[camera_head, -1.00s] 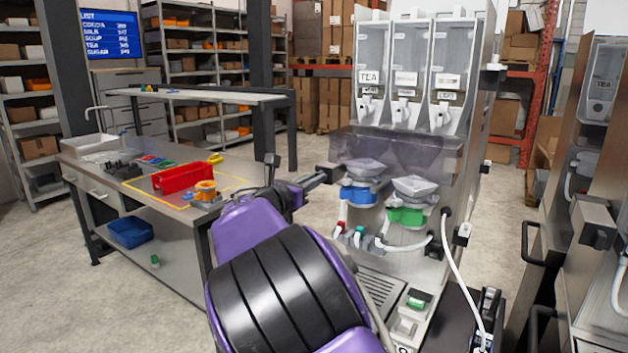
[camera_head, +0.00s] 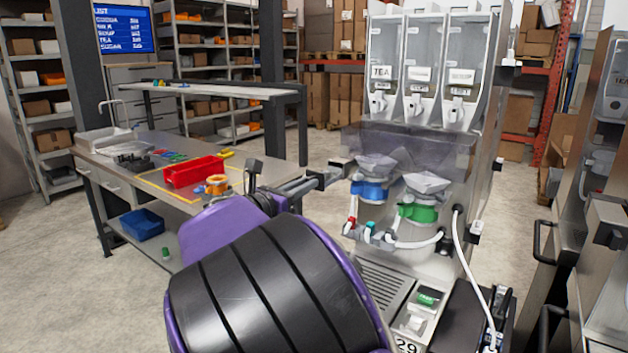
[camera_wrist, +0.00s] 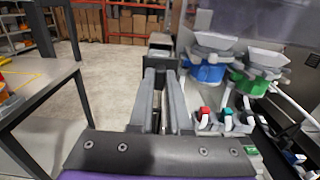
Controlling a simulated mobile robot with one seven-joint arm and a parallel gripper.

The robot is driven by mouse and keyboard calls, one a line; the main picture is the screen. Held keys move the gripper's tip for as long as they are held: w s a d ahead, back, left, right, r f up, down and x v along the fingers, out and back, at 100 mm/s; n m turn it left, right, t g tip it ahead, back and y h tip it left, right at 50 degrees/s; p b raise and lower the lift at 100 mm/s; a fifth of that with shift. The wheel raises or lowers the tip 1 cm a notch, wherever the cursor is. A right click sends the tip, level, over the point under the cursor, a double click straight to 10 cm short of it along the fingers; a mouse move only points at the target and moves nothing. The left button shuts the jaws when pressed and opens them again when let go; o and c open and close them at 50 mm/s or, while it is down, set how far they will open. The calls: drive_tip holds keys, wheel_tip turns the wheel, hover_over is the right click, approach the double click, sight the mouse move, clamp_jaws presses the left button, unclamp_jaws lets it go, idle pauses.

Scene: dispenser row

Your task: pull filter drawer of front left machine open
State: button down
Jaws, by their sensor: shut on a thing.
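The front left machine (camera_head: 465,150) is a grey dispenser with several clear canisters, a smoky cover and blue and green mixer parts below. My gripper (camera_head: 322,178) reaches in from the left, level with the mixers. It is shut on a dark block (camera_head: 343,164) at the machine's left side. In the wrist view, the two grey fingers of my gripper (camera_wrist: 162,72) lie close together and end at this boxy block (camera_wrist: 160,43). I cannot tell whether the block belongs to the filter drawer. My purple and black arm hides the machine's lower left.
A workbench (camera_head: 110,165) with a red bin (camera_head: 192,172) stands on the left. Another machine (camera_head: 600,260) with black handles stands close on the right. A white hose (camera_head: 468,265) hangs down the front left machine's right side. Floor is free between bench and machine.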

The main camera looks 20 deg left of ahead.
drive_tip(key=c, duration=0.9)
unclamp_jaws()
drive_tip(key=shift+o, duration=0.2)
drive_tip(key=s+a, duration=0.3)
drive_tip(key=s, duration=1.4)
drive_tip(key=shift+a, duration=0.15)
